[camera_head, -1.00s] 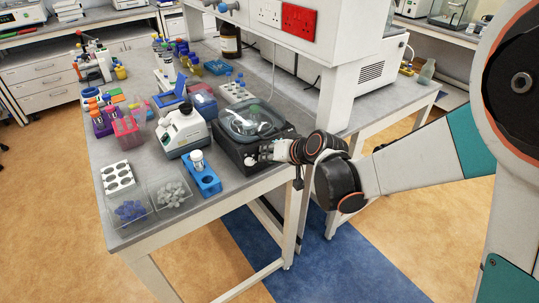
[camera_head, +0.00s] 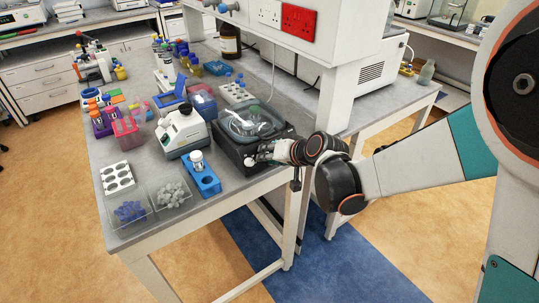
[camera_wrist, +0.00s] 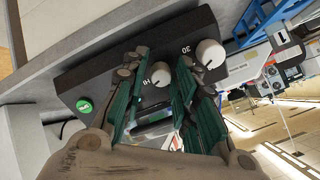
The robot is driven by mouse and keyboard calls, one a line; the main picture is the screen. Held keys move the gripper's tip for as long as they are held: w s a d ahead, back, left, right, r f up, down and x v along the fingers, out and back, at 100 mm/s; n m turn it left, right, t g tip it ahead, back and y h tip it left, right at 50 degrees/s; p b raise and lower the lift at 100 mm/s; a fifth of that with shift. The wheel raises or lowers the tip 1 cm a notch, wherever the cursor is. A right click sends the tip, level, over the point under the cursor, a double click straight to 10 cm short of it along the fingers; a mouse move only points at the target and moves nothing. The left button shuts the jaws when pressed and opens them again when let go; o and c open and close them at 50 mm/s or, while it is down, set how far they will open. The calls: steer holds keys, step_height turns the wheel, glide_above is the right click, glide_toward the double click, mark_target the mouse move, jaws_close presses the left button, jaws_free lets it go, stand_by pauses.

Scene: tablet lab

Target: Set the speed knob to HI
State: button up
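The dark device (camera_head: 230,150) with a clear vessel (camera_head: 248,124) on top stands at the bench's front edge in the head view. In the wrist view its dark front panel (camera_wrist: 100,75) carries a white knob (camera_wrist: 160,74) with an "HI" mark beside it. A second white knob (camera_wrist: 210,53) has "30" near it, and a green round button (camera_wrist: 84,106) is at the other end. My gripper (camera_head: 264,156) is at the device's front. In the wrist view my gripper (camera_wrist: 162,68) is open, its green-padded fingers either side of the HI knob with visible gaps. The knob's pointer is unclear.
A microscope-like white instrument (camera_head: 182,130) and a blue rack (camera_head: 203,180) stand left of the device. Clear trays (camera_head: 170,194) and a white well rack (camera_head: 117,177) are at the front left. A white shelf post (camera_head: 338,90) rises behind my arm.

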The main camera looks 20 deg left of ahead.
steer(key=shift+d+r, duration=0.1)
steer(key=v, duration=0.7)
steer(key=shift+d+r, duration=0.1)
stand_by(0.5)
